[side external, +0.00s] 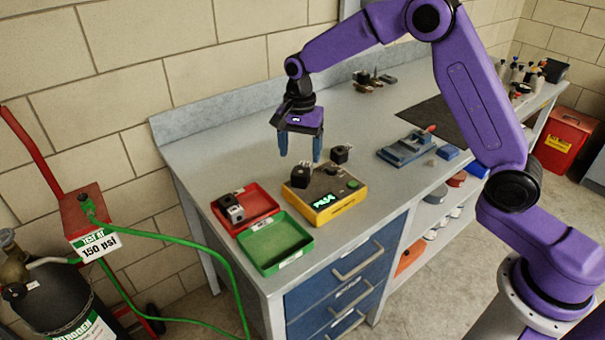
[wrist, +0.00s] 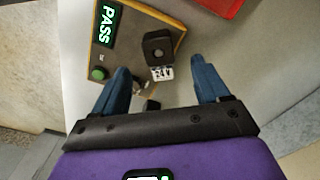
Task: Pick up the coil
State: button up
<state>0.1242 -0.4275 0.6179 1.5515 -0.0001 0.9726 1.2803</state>
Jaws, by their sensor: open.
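A black coil (side external: 300,176) sits on the left end of the yellow-edged tester (side external: 338,206), whose green display reads PASS. In the wrist view the coil (wrist: 157,45) is a black block with a round hole and a white label reading 24V. My gripper (side external: 300,154) is open and points down above the tester, apart from the coil. In the wrist view the label side of the coil lies between the fingers (wrist: 160,68), with its body beyond the tips. A second black block (side external: 340,154) stands by the tester's far side; it is partly hidden in the wrist view.
A red tray (side external: 265,203) holding black and grey parts lies left of the tester. An empty-looking green tray (side external: 257,262) is in front of it. A blue-grey vise-like fixture (side external: 405,150) stands to the right. The bench behind the gripper is mostly clear.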

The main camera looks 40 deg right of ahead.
jog(key=shift+w+d+f, duration=0.1)
jog(key=shift+d+f, duration=0.1)
jog(key=shift+f, duration=1.6)
jog(key=shift+d+f, duration=0.15)
jog(key=shift+f, duration=1.6)
jog(key=c, duration=1.3)
notch_tip(320, 180, up, 15)
jog(key=s+d+f+n, duration=0.7)
jog(key=s+d+n, duration=0.3)
jog(key=s+n, duration=0.15)
jog(key=m, duration=1.1)
send_near(302, 169)
jog(key=shift+s+d+f, duration=0.2)
jog(key=shift+d+f, duration=0.15)
jog(key=shift+w+a+r+m, duration=0.1)
jog(key=shift+w+a+m, duration=0.15)
jog(key=shift+w+a, duration=0.1)
